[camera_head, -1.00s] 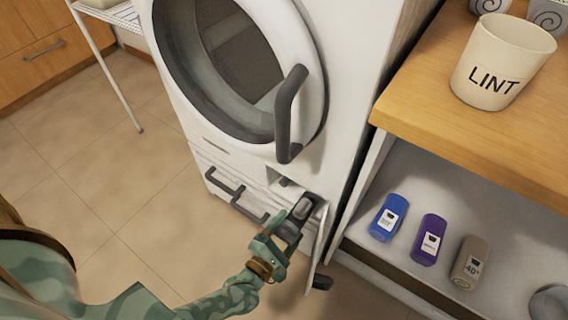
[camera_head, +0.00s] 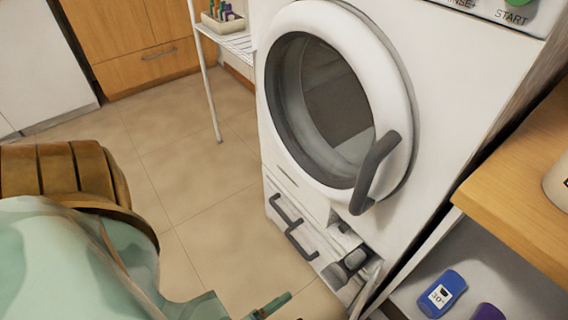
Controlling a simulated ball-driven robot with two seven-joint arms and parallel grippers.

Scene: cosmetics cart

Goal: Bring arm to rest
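My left arm (camera_head: 90,250) comes in from the lower left. The end of my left gripper (camera_head: 268,308) shows at the bottom edge of the head view. One green finger points right, and the rest is cut off, so I cannot tell if it is open or shut. It is apart from the washing machine's small drawer (camera_head: 362,290), which is open at the lower right of the front. A dark grey object (camera_head: 346,266) sits in that drawer opening, clear of the gripper. My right gripper is not in view.
The white washing machine (camera_head: 440,110) has a round door with a dark handle (camera_head: 376,172). A wooden counter (camera_head: 525,190) is at right, with a blue bottle (camera_head: 441,294) and a purple bottle (camera_head: 487,312) on the shelf below. Tiled floor (camera_head: 195,160) lies free at left.

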